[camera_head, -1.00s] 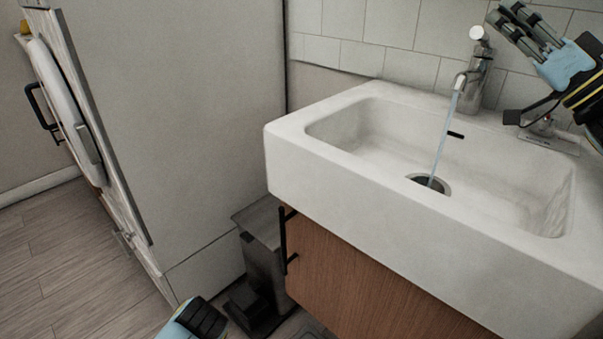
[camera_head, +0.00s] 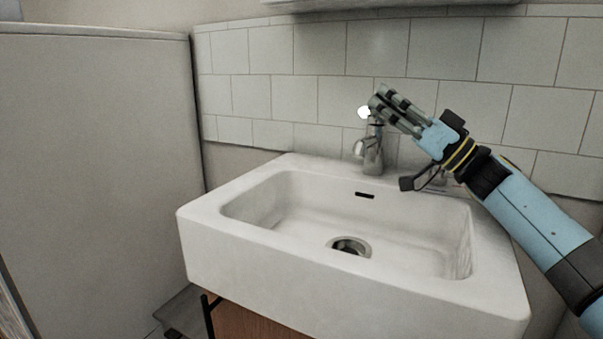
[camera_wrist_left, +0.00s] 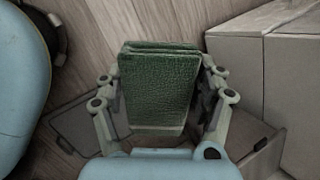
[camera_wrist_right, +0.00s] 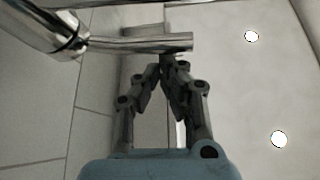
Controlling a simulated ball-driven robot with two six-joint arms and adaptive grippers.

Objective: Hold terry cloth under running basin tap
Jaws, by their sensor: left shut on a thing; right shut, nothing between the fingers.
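The chrome basin tap (camera_head: 371,152) stands at the back of the white basin (camera_head: 250,244). No water stream shows below its spout in the head view. My right gripper (camera_head: 378,100) is shut and empty, with its fingertips at the top of the tap. In the right wrist view the shut fingers (camera_wrist_right: 168,62) are close to a chrome bar of the tap (camera_wrist_right: 150,42); I cannot tell whether they touch. My left gripper (camera_wrist_left: 162,78) is shut on the folded dark green terry cloth (camera_wrist_left: 158,97), above the floor. It is out of the head view.
A tall pale panel (camera_head: 95,150) stands left of the basin. A tiled wall (camera_head: 300,95) is close behind the tap. The basin bowl is empty, with a drain (camera_head: 349,246) in the middle. The wood-front cabinet (camera_head: 250,322) is below. Wooden floor (camera_wrist_left: 85,40) shows in the left wrist view.

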